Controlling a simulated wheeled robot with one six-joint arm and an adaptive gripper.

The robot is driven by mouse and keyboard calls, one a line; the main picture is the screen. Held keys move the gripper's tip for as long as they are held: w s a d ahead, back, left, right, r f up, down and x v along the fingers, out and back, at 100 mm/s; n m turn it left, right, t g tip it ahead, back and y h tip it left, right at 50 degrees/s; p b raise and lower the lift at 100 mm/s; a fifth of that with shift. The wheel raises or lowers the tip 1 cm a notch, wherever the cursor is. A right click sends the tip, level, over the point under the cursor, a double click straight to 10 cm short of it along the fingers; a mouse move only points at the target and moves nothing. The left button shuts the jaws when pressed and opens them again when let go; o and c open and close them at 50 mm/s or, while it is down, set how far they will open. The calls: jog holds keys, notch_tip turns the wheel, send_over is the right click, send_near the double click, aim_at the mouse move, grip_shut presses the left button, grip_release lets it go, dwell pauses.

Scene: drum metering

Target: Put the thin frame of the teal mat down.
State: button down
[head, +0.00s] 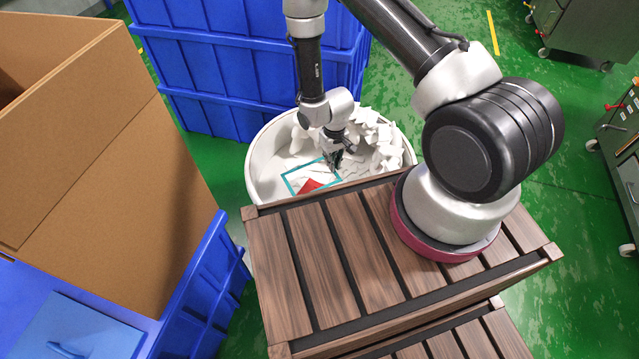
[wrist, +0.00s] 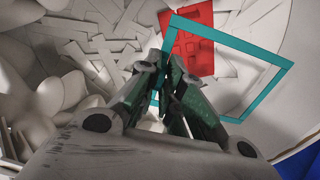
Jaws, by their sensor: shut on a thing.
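The thin teal frame (head: 300,168) is a flat open square in the white drum (head: 251,165). My gripper (head: 335,163) is inside the drum mouth, shut on one side of the frame. In the wrist view the fingertips (wrist: 165,85) meet at the frame's near left part, and the teal frame (wrist: 237,42) extends to the right of them. The fingers hide the gripped stretch. I cannot tell whether the frame touches the scraps below it.
A red flat piece (head: 311,186) lies behind the frame's opening, partly seen through it. White scraps (head: 370,135) fill the drum. A wooden slatted platform (head: 310,250) borders the drum's near side. Blue crates (head: 220,75) stand behind; a cardboard box (head: 120,170) stands left.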

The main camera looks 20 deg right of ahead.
notch_tip(320, 180, down, 8)
jog(key=shift+r, duration=0.1)
dwell(0.4)
jog(key=c, duration=1.6)
grip_release()
jog(key=shift+o, duration=0.2)
